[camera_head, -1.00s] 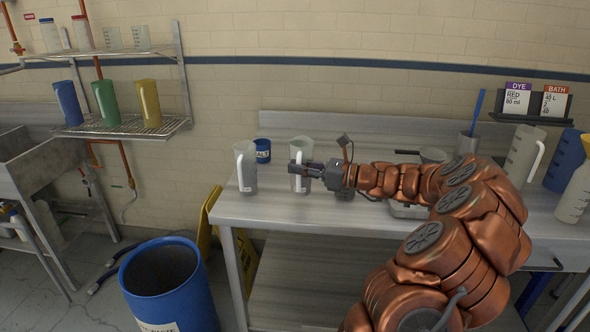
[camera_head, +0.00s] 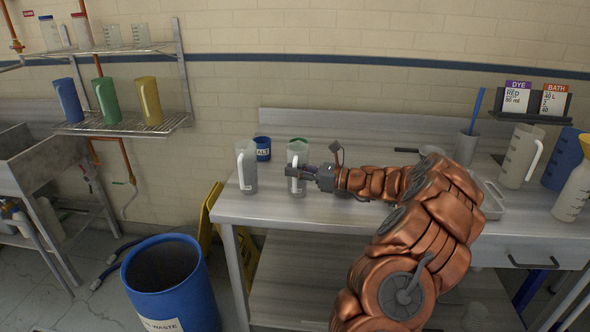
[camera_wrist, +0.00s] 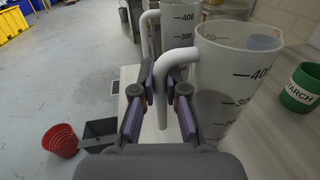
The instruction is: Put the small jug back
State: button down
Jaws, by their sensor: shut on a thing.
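A clear jug (camera_head: 298,155) with a white handle and black marks stands out at the left part of the steel bench. My gripper (camera_head: 293,172) is at its front and shut on its handle. In the wrist view the fingers (camera_wrist: 158,104) are on both sides of the white handle, and the jug body (camera_wrist: 228,88) is upright to the right. I cannot tell whether its base touches the bench. A second clear jug (camera_head: 247,170) stands to its left; it also shows in the wrist view (camera_wrist: 180,22).
A blue salt tin (camera_head: 263,150) and a green starch tin (camera_wrist: 302,88) stand behind the jugs. A wire shelf (camera_head: 125,127) holds blue, green and yellow jugs. A blue waste bin (camera_head: 170,285) stands on the floor. More jugs, including a clear one (camera_head: 517,157), are at the right.

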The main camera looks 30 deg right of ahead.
jog(key=c, duration=1.2)
grip_release()
jog(key=shift+r, duration=0.1)
jog(key=b+v, duration=0.1)
jog(key=v, duration=1.1)
jog(key=shift+b, duration=0.4)
